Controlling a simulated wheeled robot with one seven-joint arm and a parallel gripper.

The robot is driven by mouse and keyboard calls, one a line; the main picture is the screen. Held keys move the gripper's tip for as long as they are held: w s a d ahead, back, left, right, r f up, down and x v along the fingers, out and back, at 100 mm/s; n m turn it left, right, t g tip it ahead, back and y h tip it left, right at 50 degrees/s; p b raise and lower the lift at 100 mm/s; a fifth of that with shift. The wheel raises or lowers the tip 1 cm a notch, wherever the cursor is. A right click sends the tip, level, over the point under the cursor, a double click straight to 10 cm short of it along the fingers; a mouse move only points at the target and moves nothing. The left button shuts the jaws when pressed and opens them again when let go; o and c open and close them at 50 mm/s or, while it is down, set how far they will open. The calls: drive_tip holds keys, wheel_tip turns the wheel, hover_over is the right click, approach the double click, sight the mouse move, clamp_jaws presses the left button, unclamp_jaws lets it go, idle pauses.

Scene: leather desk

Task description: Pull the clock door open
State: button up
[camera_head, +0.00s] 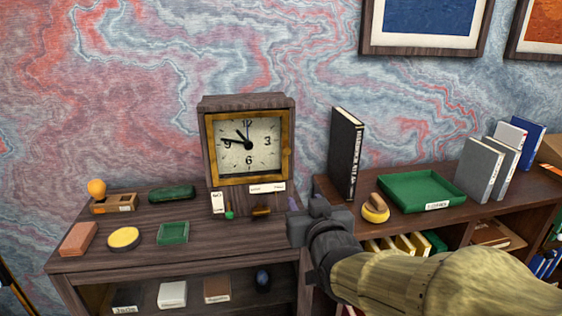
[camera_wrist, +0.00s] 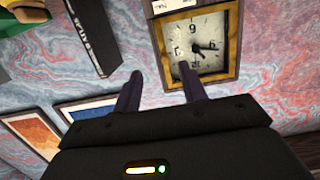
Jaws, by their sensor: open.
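The clock (camera_head: 248,101) is a dark wooden box on the left desk, with a white dial and black hands. Its door (camera_head: 287,150) is a gold-coloured frame around the dial and looks closed in the head view. The door (camera_wrist: 236,40) shows upside down in the wrist view, beyond the fingers. My gripper (camera_head: 296,204) is in front of the desk, low and to the right of the clock. In the wrist view my gripper (camera_wrist: 160,78) has its two dark fingers apart with nothing between them. The right finger overlaps the dial; I cannot tell any contact.
A black book (camera_head: 345,152) stands right of the clock, near a yellow round object (camera_head: 375,213) and a green tray (camera_head: 420,190). Labels and small objects sit below the clock face.

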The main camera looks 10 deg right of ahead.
wheel_tip(320, 180, up, 3)
drive_tip(key=shift+s+r+t, duration=0.15)
drive_tip(key=shift+t, duration=0.75)
drive_tip(key=w+p, duration=0.8)
drive_tip(key=p, duration=0.2)
drive_tip(key=shift+r, duration=0.2)
drive_tip(key=shift+p, duration=0.65)
drive_tip(key=shift+w+p, duration=0.25)
drive_tip(key=shift+p, duration=1)
